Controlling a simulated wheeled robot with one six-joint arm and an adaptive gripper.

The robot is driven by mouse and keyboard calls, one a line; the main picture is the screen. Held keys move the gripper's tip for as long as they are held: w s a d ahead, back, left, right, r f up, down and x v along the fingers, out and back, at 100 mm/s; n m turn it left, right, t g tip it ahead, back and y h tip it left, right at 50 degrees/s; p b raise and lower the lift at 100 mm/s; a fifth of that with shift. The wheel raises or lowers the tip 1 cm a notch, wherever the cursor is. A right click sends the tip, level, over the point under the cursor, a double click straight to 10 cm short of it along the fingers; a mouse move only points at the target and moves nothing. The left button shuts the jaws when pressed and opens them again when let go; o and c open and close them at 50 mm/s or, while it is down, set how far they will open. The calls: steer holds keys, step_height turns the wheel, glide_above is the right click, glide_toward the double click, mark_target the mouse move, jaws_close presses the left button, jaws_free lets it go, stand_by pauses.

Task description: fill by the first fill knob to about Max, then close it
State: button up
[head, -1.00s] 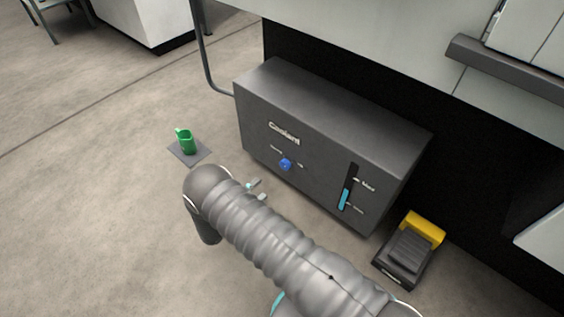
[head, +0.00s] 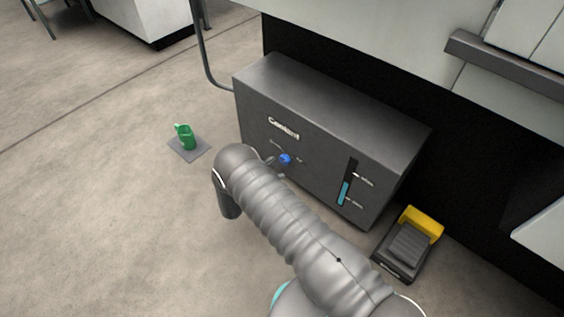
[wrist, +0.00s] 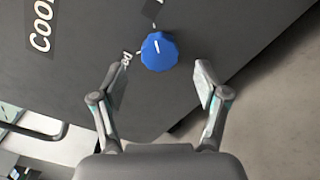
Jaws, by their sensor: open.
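The blue fill knob (head: 285,159) sits on the front of the dark grey Coolant box (head: 340,108). In the wrist view the knob (wrist: 159,52) shows a white pointer line, and my open gripper (wrist: 160,78) has one finger on each side, with gaps between fingers and knob. The fingertips appear just short of the knob's middle. The level gauge (head: 347,182) on the box's right part has cyan liquid in its lower part, below the upper mark. The gripper is mostly hidden behind my arm in the head view.
A black and yellow foot pedal (head: 409,244) lies right of the box. A grey pipe (head: 205,60) runs down at the box's left.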

mark_target(283, 162)
steer(key=shift+x, duration=2.25)
steer(key=c, duration=1.2)
steer(key=shift+o, duration=0.2)
